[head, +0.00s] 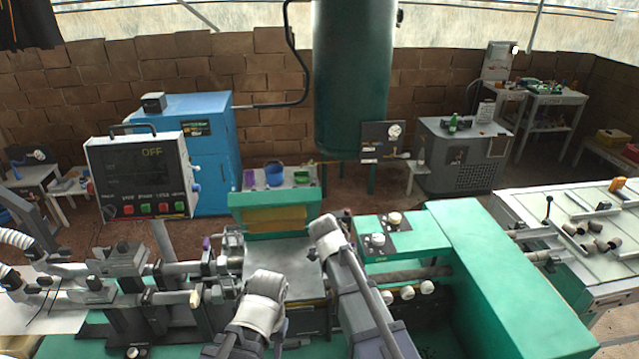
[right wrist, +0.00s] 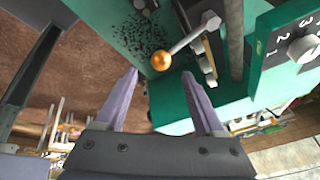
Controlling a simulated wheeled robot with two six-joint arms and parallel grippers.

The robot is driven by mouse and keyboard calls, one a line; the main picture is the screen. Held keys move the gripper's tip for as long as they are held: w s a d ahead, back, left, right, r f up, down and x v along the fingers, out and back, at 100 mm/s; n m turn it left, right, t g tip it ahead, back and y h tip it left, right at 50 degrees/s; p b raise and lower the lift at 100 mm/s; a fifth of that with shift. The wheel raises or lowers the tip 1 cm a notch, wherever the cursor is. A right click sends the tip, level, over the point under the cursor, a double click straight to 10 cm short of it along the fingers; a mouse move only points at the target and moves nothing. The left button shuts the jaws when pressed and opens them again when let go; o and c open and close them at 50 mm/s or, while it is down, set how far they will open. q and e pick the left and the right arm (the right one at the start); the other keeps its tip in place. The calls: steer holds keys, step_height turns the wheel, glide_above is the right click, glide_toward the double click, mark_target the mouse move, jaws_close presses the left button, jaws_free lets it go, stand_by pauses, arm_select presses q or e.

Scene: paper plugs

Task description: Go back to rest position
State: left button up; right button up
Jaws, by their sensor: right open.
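My two arms show at the bottom middle of the head view, above the front of the green machine (head: 500,265). Neither gripper's fingertips can be made out there. In the right wrist view my right gripper (right wrist: 162,92) is open, with its two purple-grey fingers apart and nothing between them. A lever with a gold ball knob (right wrist: 161,60) on the green machine shows beyond the fingers, between their tips in the picture. Whether anything touches it I cannot tell.
A control box (head: 143,175) reading OFF stands left of the arms. Metal shafts and clamps (head: 120,270) lie at the lower left. A white-topped bench (head: 575,235) is at the right. A blue cabinet (head: 205,150) and a green tank (head: 354,80) stand behind.

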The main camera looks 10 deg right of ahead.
steer(key=s+a+f+n+y+b, duration=0.2)
steer(key=s+a+f+n+b, duration=0.3)
steer(key=n, duration=0.9)
steer(key=s+a+f+n+y+b, duration=0.1)
steer(key=s+a+f+n+b, duration=0.4)
steer(key=n, duration=1)
steer(key=s+a+f, duration=0.2)
steer(key=s, duration=0.1)
steer(key=shift+s+a+f+t+y, duration=0.2)
steer(key=shift+s+f+t+y, duration=0.1)
steer(key=shift+s+y, duration=0.1)
